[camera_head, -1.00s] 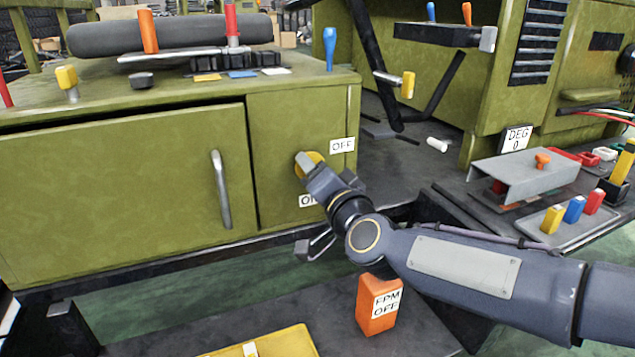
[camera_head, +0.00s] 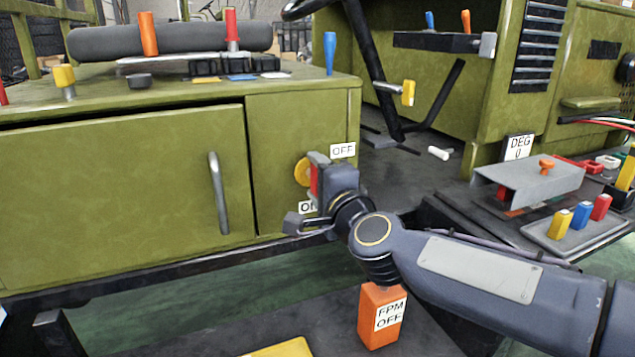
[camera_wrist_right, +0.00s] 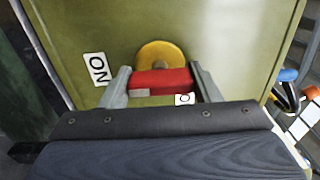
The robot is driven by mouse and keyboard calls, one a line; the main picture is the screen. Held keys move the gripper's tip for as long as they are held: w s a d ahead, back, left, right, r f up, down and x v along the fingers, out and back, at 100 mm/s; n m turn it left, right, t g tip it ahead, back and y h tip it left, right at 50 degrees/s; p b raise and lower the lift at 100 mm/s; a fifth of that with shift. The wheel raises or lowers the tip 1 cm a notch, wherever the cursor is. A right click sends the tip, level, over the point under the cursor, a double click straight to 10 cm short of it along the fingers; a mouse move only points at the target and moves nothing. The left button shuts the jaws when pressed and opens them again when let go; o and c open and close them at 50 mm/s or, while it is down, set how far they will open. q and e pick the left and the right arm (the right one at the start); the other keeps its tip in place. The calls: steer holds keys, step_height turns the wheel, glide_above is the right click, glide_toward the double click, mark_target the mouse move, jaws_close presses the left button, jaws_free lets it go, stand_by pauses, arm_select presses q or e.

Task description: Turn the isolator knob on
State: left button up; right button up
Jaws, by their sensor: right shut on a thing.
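The isolator knob is a red bar handle (camera_wrist_right: 160,82) on a yellow disc (camera_wrist_right: 161,53), set in the green cabinet's front. In the head view the yellow disc (camera_head: 301,172) shows at the left of my right gripper (camera_head: 316,178), with a strip of red beside it. In the wrist view my right gripper (camera_wrist_right: 162,84) has a finger at each end of the red handle and is shut on it. An OFF label (camera_head: 342,150) is above the knob. An ON label (camera_head: 308,207), partly hidden by my gripper, is below it. My left gripper is not in view.
A cabinet door with a grey handle (camera_head: 218,193) is left of the knob. An orange FPM OFF block (camera_head: 381,317) stands below my right arm.

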stand_by(0.5)
steer(key=o, duration=1)
arm_select(q)
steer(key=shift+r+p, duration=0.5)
steer(key=shift+p, duration=0.05)
arm_select(e)
steer(key=v, duration=0.7)
steer(key=shift+s+d, duration=0.15)
steer(key=shift+s, duration=0.25)
steer(key=shift+d, duration=0.1)
